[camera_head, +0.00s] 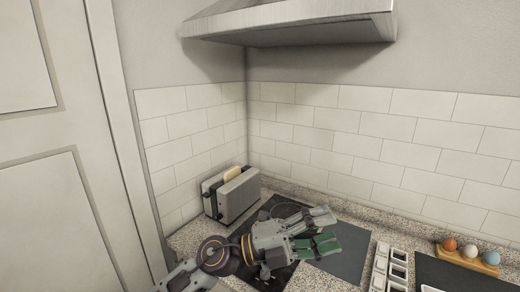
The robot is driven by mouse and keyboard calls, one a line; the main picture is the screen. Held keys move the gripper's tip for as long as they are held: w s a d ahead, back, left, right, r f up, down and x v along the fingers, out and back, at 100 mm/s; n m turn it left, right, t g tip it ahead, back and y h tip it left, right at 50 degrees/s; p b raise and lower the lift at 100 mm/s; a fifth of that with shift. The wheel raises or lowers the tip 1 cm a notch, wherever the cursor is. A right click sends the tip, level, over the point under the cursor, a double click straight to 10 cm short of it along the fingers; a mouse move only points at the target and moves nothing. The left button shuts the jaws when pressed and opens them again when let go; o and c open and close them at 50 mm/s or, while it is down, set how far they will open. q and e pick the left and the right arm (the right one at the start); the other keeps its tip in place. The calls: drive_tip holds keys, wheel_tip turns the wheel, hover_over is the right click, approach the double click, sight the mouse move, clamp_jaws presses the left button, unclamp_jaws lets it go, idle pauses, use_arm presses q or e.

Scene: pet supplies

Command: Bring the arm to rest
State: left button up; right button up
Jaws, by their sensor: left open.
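My left arm (212,256) comes in from the bottom of the view, low over the counter. My left gripper (322,229) is at its end, pointing right above a dark flat surface. Its fingers are apart, with nothing visible between them. The gripper and wrist cover part of the dark surface. My right gripper is not in the view.
A grey toaster (232,194) with bread stands in the corner behind my left arm. A white compartment holder (390,268) and a wooden tray (467,262) with several eggs are at right. A metal hood (290,22) hangs above. A door (60,150) is at left.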

use_arm(q)
drive_tip(key=w+a+n+t+y, duration=1)
drive_tip(key=a+n+t, duration=0.4)
drive_tip(key=n+t, duration=0.6)
drive_tip(key=a+f+n+g+y, duration=0.6)
drive_tip(key=a+f+n+y, duration=0.45)
drive_tip(key=a+f, duration=0.55)
drive_tip(key=s+a+f+n+g, duration=0.1)
drive_tip(key=s+a+f+g, duration=0.2)
drive_tip(key=s+f+g, duration=0.55)
drive_tip(key=s+a+f+n+g, duration=0.1)
drive_tip(key=s+a+f+g, duration=0.15)
drive_tip(key=s+f, duration=1.05)
wheel_tip(320, 180, down, 33)
drive_tip(key=s+g, duration=0.2)
drive_tip(key=s, duration=0.1)
drive_tip(key=s+a+f, duration=0.2)
drive_tip(key=s+f, duration=0.8)
drive_tip(key=s, duration=0.1)
drive_tip(key=s+a+f+g, duration=0.1)
drive_tip(key=s+f, duration=0.9)
drive_tip(key=shift+s+a+y, duration=0.35)
drive_tip(key=shift+s, duration=0.05)
